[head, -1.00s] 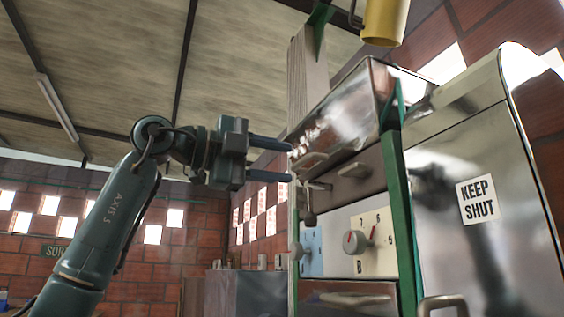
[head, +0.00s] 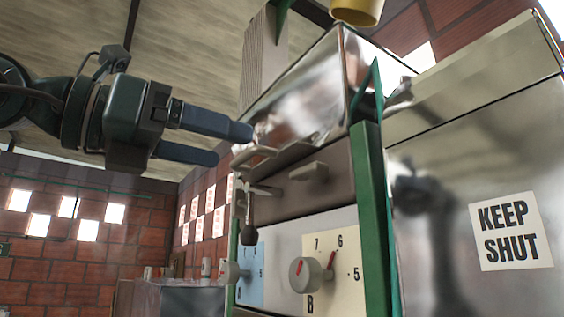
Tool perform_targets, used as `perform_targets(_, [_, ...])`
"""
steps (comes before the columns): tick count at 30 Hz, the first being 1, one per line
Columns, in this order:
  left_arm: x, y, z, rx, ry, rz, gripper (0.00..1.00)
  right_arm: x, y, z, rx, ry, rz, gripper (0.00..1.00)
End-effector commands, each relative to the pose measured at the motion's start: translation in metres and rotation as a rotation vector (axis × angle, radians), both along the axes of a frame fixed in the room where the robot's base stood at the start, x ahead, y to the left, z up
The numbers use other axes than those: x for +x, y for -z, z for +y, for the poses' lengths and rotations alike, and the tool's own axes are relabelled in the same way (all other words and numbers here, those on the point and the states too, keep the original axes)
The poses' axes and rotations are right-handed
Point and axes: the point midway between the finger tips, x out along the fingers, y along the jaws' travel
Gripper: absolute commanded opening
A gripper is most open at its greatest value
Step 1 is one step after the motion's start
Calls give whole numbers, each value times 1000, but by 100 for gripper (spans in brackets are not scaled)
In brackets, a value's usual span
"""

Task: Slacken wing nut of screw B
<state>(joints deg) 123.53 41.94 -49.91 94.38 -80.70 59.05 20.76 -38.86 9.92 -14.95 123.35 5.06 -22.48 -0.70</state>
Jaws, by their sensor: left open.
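A cream plate marked B (head: 347,262) with the numbers 5, 6 and 7 is on the front of the metal machine. A round grey knob (head: 302,275) with a red pointer sticks out of it. I cannot make out a separate wing nut on it. My left gripper (head: 232,145) is open and empty, its two dark fingers pointing right. It shows above and left of plate B, in front of the upper part of the machine in the picture, apart from the knob. My right gripper is out of view.
A blue plate marked A (head: 251,274) has its own knob (head: 228,271). A dark hanging lever (head: 250,222) and drawer-like handles (head: 309,171) jut out above. A green post (head: 373,215) stands right of plate B. A door label reads KEEP SHUT (head: 510,232). A yellow container (head: 357,10) is overhead.

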Motion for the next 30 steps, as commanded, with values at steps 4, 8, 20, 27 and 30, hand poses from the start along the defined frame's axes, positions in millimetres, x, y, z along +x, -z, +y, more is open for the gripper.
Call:
perform_targets(4, [18,-2,-25,2,2,4,76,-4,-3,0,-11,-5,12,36])
perform_targets(8, [34,-2,-48,1,2,6,76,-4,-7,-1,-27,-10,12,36])
perform_targets(20, [66,0,-90,-1,0,5,76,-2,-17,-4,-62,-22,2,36])
perform_targets(27, [68,0,-92,-4,-1,5,76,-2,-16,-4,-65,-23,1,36])
perform_targets(30, [68,0,-92,-3,-1,5,76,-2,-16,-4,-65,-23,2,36])
